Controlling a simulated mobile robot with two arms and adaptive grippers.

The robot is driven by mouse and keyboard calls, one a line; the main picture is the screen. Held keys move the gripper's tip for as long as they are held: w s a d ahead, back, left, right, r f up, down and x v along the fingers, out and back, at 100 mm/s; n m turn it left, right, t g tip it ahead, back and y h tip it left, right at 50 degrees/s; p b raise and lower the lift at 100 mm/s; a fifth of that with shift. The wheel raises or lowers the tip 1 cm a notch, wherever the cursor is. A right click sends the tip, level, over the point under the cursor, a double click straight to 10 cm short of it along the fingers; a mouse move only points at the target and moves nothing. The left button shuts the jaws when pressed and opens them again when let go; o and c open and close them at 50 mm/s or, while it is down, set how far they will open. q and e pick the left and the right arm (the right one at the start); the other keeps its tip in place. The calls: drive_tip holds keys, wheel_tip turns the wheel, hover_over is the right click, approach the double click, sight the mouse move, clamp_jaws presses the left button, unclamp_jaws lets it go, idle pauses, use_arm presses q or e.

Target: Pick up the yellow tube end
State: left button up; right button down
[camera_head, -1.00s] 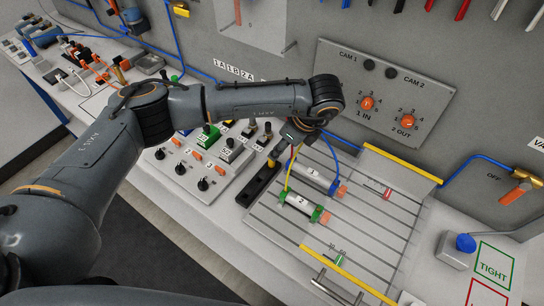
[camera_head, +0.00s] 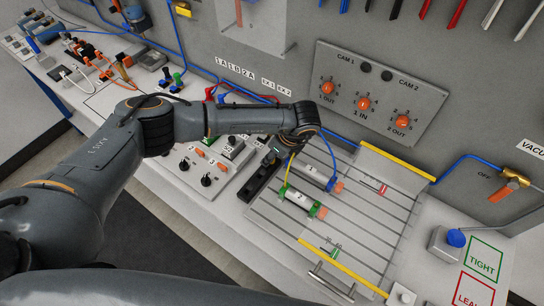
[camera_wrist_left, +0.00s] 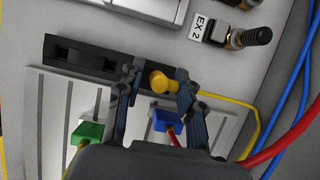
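The yellow tube end (camera_wrist_left: 163,82) is a short yellow cylinder at the black slotted holder (camera_wrist_left: 85,58) in the left wrist view. A thin yellow tube (camera_wrist_left: 240,104) runs right and curves down. My left gripper (camera_wrist_left: 158,74) is open, with its dark fingers on either side of the yellow end. A gap shows at the left finger; contact on the right is unclear. In the head view, my left gripper (camera_head: 278,150) is above the black holder (camera_head: 262,178), and its fingers are hard to make out. The yellow tube (camera_head: 287,178) hangs beside it. My right gripper is not in view.
Cylinder 1 (camera_head: 314,172) and cylinder 2 (camera_head: 300,202) lie on the slotted plate (camera_head: 350,225) right of the holder. Blue tubes (camera_wrist_left: 290,95) and a red tube (camera_wrist_left: 272,147) pass at the right of the wrist view. The panel wall (camera_head: 385,140) stands behind.

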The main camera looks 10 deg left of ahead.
use_arm(q)
clamp_jaws()
drive_tip(key=shift+r, duration=0.1)
drive_tip(key=shift+r, duration=0.45)
drive_tip(key=s+d+r+b, duration=0.6)
drive_tip(key=s+d+r, duration=0.2)
drive_tip(key=s+r, duration=0.3)
drive_tip(key=shift+d+r, duration=0.25)
drive_tip(key=shift+r, duration=0.2)
